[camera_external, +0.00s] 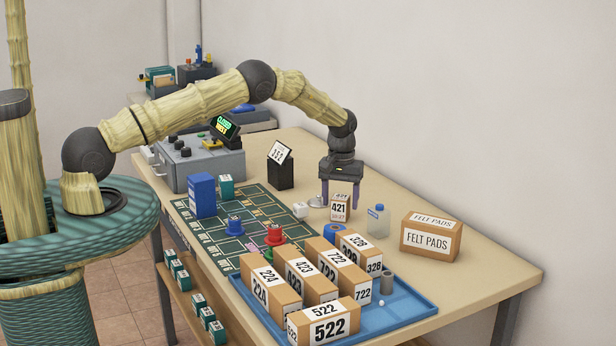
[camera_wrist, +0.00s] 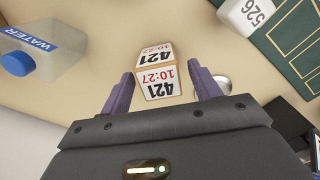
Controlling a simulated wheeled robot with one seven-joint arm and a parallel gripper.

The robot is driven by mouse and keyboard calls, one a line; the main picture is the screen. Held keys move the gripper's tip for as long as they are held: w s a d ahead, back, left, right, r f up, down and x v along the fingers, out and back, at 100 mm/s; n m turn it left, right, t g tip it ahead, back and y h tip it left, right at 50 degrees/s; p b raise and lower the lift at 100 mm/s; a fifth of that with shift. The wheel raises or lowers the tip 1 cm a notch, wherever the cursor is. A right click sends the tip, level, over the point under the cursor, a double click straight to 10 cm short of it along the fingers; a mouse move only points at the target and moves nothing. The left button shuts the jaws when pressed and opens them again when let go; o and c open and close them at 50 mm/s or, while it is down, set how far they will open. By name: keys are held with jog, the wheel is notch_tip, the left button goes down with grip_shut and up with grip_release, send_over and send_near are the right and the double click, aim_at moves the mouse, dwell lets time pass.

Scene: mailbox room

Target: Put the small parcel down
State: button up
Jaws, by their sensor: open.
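The small parcel (camera_external: 339,209) is a little box with a white label reading 421 and 10:27. It stands on the table (camera_external: 480,265) by the look of it. My gripper (camera_external: 340,200) is above and around it, with fingers pointing down. In the wrist view the parcel (camera_wrist: 157,75) sits between the two purple fingers of my gripper (camera_wrist: 158,85). A gap shows on each side of the parcel, so the fingers are open. Its underside is hidden.
A water bottle (camera_external: 377,220) and a felt pads box (camera_external: 431,236) stand right of the parcel. A blue tray (camera_external: 405,307) holds several numbered boxes in front. A green grid mat (camera_external: 215,245) lies left. The table's right end is clear.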

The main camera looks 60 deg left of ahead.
aim_at(340, 197)
notch_tip(340, 197, up, 12)
jog(key=b, duration=0.3)
dwell(0.5)
jog(key=s+d+r+m+t, duration=0.1)
jog(key=s+d+r+m, duration=0.1)
jog(key=s, duration=1)
jog(key=s+d+r+m, duration=0.1)
jog(key=s+d+m, duration=0.3)
jog(key=s, duration=0.8)
jog(key=s+d+r+m+t, duration=0.1)
jog(key=s+d+r+m, duration=0.1)
jog(key=s, duration=0.9)
jog(key=shift+s+d+r+m+t, duration=0.3)
jog(key=shift+s+d+m, duration=0.15)
jog(key=shift+d, duration=0.35)
